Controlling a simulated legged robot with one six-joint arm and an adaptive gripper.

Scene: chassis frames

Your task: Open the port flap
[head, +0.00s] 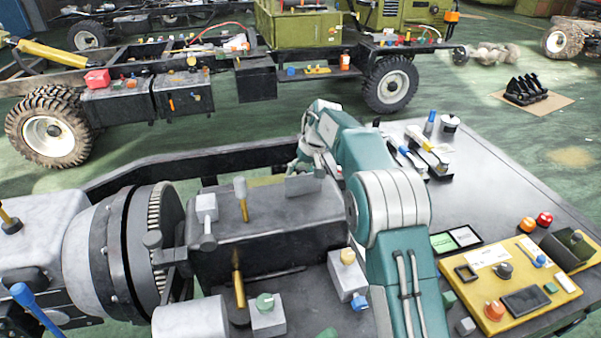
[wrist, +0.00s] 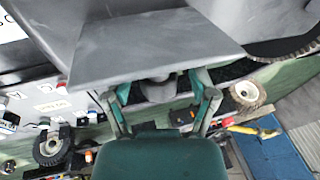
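A small grey plate that looks like the port flap (head: 303,185) stands at the far top edge of the dark grey box (head: 265,222) in the head view. In the wrist view a large grey plate (wrist: 150,45), probably the same flap, fills the upper middle. My gripper (head: 316,160) is just behind the flap in the head view, partly hidden by my arm. In the wrist view my gripper's two fingers (wrist: 160,82) are spread apart. A rounded grey piece (wrist: 158,90) shows between them, below the plate's edge. I cannot tell whether the fingers touch anything.
A grey bench (head: 500,190) with a yellow panel (head: 515,285) lies to the right. A ribbed grey drum (head: 125,240) and upright knobs crowd the left and front. A wheeled chassis (head: 180,95) stands behind, across green floor.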

